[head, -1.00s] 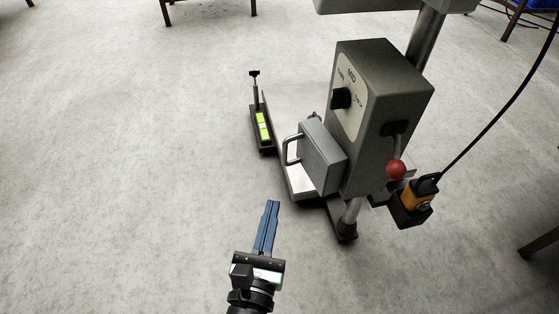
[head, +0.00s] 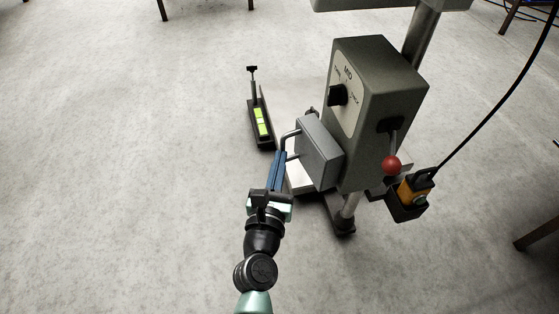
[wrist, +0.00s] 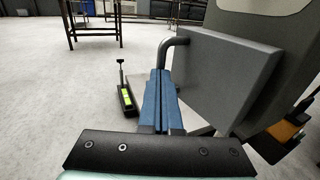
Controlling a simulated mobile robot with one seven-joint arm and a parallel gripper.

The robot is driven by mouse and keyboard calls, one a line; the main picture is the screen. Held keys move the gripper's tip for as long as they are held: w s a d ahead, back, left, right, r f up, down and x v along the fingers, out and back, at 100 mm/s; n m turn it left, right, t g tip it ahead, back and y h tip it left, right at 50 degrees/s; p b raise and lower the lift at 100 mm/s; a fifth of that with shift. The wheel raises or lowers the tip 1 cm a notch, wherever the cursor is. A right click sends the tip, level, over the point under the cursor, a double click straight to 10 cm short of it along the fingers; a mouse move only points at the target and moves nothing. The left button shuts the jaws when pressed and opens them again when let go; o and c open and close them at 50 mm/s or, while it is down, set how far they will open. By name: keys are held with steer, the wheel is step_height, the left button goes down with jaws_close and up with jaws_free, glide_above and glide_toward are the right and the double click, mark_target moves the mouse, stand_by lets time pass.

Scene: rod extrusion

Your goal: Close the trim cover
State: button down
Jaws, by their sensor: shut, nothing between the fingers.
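The trim cover appears to be the grey slab-like panel (head: 319,152) with a bent bar handle (head: 291,133) on the front of the dark machine. In the wrist view the panel (wrist: 222,78) stands out from the machine body, with the handle (wrist: 168,43) at its left edge. My gripper (head: 281,154) has blue fingers, shut and empty. Its fingertips (wrist: 160,74) are at the handle's lower part and hide some of it. I cannot tell whether they touch the handle or the panel.
The machine housing (head: 382,100) has a black knob (head: 338,95) and a red-ball lever (head: 391,165). A black tray with a yellow-green level (head: 261,122) and upright post stands left of it. The floor at left is clear.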

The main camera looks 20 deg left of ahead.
steer(key=shift+w+m+t+h+b, duration=0.3)
steer(key=shift+w+m+h+b, duration=0.45)
steer(key=shift+w, duration=0.6)
steer(key=shift+r, duration=0.1)
